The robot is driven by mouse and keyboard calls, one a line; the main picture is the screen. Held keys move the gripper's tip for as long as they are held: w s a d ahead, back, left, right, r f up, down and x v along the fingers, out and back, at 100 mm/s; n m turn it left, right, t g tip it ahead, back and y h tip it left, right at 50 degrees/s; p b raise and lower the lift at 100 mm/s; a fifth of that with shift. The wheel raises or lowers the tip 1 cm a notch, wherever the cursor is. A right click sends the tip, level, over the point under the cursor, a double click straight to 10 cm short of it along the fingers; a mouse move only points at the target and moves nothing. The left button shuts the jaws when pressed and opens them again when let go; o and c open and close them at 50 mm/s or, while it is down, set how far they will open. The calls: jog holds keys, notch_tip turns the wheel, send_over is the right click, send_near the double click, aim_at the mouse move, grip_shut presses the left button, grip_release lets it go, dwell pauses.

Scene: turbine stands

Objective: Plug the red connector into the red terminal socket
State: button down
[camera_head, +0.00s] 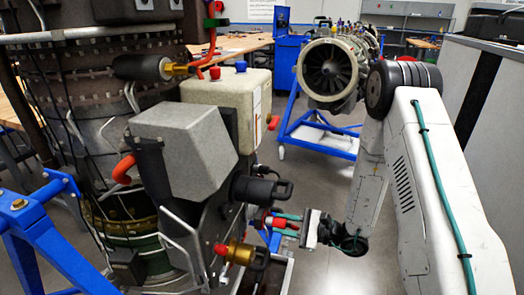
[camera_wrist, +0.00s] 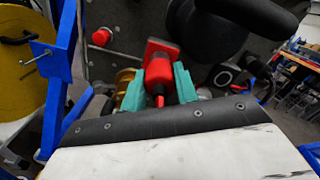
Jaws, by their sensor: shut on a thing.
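The red connector (camera_wrist: 160,76) sits between the two teal fingers of my gripper (camera_wrist: 160,88) in the wrist view, its narrow red tail toward the palm. My gripper is shut on it. Directly beyond it is a red square plate (camera_wrist: 161,47), which looks like the red terminal socket, on the dark panel. The connector's front overlaps this plate in the picture; I cannot tell whether it is seated or only close. In the head view my gripper (camera_head: 286,224) is at the right side of the engine unit, with red showing at its fingertips.
A black connector (camera_head: 260,190) juts out above my gripper, and a brass fitting with a red tip (camera_head: 239,252) is at lower left. A red button (camera_wrist: 101,37) is on the panel. A blue stand (camera_head: 50,235) is at left. Open floor lies toward the turbine (camera_head: 332,72).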

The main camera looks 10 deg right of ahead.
dwell(0.4)
jog(key=c, duration=0.8)
grip_release()
jog(key=shift+c, duration=0.2)
jog(key=v, duration=0.7)
